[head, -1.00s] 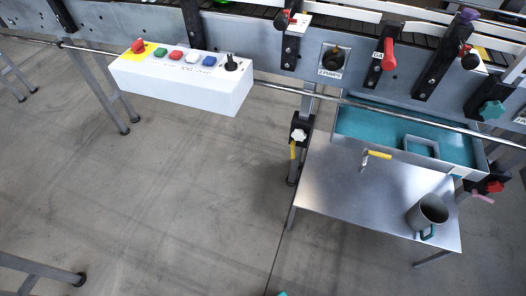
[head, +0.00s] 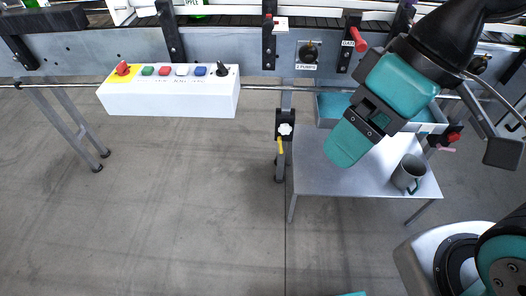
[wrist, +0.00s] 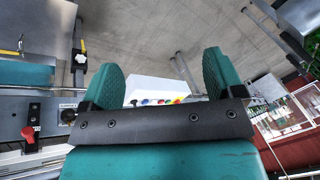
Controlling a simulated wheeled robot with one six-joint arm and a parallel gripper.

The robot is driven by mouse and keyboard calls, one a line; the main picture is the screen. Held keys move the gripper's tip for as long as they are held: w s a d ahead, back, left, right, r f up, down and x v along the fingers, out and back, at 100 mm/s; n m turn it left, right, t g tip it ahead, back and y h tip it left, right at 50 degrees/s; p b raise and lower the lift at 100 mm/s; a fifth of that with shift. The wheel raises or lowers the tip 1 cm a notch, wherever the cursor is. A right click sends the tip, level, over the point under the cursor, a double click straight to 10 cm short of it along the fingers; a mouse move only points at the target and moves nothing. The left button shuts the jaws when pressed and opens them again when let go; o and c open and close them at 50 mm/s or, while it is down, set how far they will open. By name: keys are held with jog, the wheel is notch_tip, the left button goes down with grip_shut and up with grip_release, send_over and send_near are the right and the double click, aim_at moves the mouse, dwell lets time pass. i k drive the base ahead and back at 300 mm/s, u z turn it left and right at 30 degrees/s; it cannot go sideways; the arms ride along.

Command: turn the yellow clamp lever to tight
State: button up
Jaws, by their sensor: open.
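The yellow clamp lever (head: 280,146) hangs down below a white star knob (head: 285,129) on a black clamp, which sits on the upright post left of the steel table. In the wrist view the lever (wrist: 84,46) shows at the upper left, left of both fingers. My gripper (head: 346,146) has teal fingers; in the head view it is in front of the table, right of the lever and apart from it. In the wrist view my gripper (wrist: 160,78) is open, with nothing between its fingers. Tight or loose marks on the clamp cannot be read.
A steel table (head: 320,180) holds a grey mug (head: 408,173). A teal-lined tray (head: 335,105) is behind it, partly hidden by my arm. The floor in front is clear.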

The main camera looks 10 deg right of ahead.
aim_at(281, 149)
jog(key=u, duration=1.45)
jog(key=i, duration=0.55)
jog(key=z, duration=0.7)
